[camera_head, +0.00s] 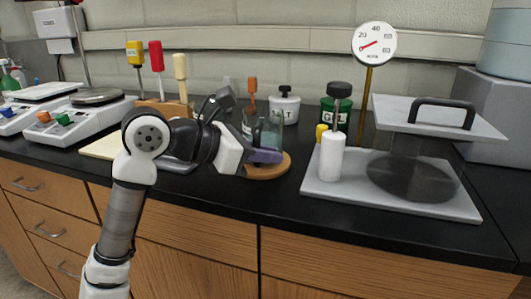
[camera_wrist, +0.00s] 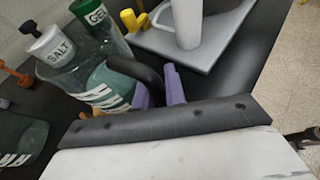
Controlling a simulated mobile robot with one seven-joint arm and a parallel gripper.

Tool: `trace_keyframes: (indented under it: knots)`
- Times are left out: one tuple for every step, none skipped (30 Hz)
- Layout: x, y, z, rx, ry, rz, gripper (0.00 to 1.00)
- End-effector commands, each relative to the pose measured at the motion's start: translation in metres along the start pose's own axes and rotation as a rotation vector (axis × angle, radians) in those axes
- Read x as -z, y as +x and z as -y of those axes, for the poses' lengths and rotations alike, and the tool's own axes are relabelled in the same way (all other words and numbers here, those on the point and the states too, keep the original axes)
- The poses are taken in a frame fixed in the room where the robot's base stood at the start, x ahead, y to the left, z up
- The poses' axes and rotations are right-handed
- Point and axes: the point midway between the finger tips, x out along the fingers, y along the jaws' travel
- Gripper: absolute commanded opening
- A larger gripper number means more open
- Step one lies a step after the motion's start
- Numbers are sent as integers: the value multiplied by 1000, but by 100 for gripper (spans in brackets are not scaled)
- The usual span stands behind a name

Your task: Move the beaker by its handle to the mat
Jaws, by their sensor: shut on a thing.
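The beaker (camera_head: 264,128) is clear glass with greenish contents and white markings. In the wrist view the beaker (camera_wrist: 95,82) shows its dark curved handle (camera_wrist: 148,72). My gripper (camera_wrist: 160,86) has its purple fingers shut around that handle. In the head view my gripper (camera_head: 266,156) is at the beaker's lower front, above a round wooden disc (camera_head: 278,172). I cannot tell whether the beaker's base touches the disc. A flat cream mat-like sheet (camera_head: 100,149) lies left on the counter, partly behind my arm. Which of these is the mat is unclear.
A grey stand (camera_head: 325,190) with a white cylinder and raised plate is close on the right. Salt (camera_head: 285,105) and gel (camera_head: 336,112) jars stand behind. A wooden block with handled tools (camera_head: 165,107) and balances (camera_head: 88,118) are left. Another glass vessel (camera_wrist: 20,137) shows at the wrist view's left.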

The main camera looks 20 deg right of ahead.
Motion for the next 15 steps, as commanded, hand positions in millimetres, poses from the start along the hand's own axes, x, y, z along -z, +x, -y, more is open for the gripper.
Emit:
trace_keyframes:
  knots:
    - [1, 0, 0, 0, 1, 1, 0]
    - [1, 0, 0, 0, 1, 1, 0]
    - [2, 1, 0, 0, 1, 1, 0]
    - [2, 1, 0, 0, 1, 1, 0]
    - [3, 1, 0, 0, 1, 1, 0]
    - [3, 1, 0, 0, 1, 1, 0]
    - [4, 1, 0, 0, 1, 1, 0]
    - [4, 2, 0, -1, 1, 1, 0]
    - [4, 2, 0, 0, 1, 1, 0]
    - [5, 2, 0, 0, 1, 1, 0]
    - [5, 2, 0, -1, 1, 1, 0]
    - [6, 2, 0, 0, 1, 1, 0]
    - [6, 2, 0, 0, 1, 1, 0]
    - [6, 2, 0, 0, 1, 1, 13]
    - [6, 2, 0, 0, 1, 1, 19]
